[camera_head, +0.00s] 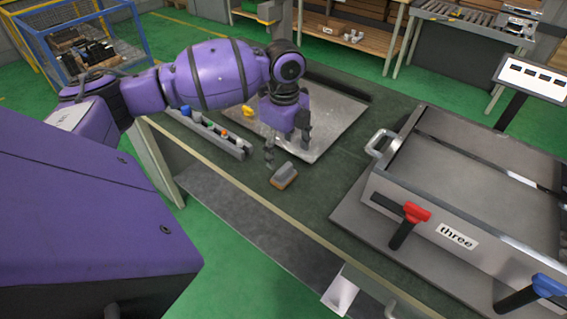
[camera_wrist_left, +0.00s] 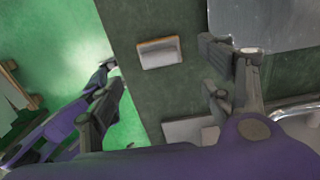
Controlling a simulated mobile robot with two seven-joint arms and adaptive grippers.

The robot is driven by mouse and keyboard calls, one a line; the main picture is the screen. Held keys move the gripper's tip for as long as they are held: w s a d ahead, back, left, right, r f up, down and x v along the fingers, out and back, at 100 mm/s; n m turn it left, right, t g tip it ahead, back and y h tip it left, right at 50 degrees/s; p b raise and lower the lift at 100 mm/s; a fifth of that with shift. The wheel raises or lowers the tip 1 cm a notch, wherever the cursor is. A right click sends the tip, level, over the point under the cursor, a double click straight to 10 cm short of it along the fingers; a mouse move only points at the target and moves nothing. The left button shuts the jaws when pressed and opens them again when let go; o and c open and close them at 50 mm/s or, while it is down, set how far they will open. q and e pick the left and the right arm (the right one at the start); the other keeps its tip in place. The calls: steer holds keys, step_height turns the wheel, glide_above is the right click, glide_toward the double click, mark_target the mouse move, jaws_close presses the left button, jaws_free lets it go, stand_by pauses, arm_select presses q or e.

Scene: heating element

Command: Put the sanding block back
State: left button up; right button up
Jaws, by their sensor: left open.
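The sanding block (camera_head: 284,176), grey with an orange-brown side, lies on the dark green bench top (camera_head: 335,190), close to its front edge. My left gripper (camera_head: 287,150) is just above and behind it in the head view, with fingers spread and nothing between them. In the left wrist view the block (camera_wrist_left: 159,52) lies beyond the open fingertips of my left gripper (camera_wrist_left: 160,78), roughly between them and apart from both.
A narrow rack (camera_head: 215,134) with several small items stands left of the block. Behind is a metal plate (camera_head: 335,112) with a yellow object (camera_head: 248,112). At right is a large metal box (camera_head: 470,170) with a handle, red and blue levers and a label "three".

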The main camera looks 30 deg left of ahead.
mark_target(284, 168)
arm_select(q)
step_height(284, 168, up, 2)
steer(key=shift+r, duration=0.65)
arm_select(e)
steer(key=shift+s+d+f, duration=0.15)
steer(key=shift+s, duration=0.15)
arm_select(q)
steer(key=shift+s+f, duration=0.1)
arm_select(e)
steer(key=shift+w, duration=0.15)
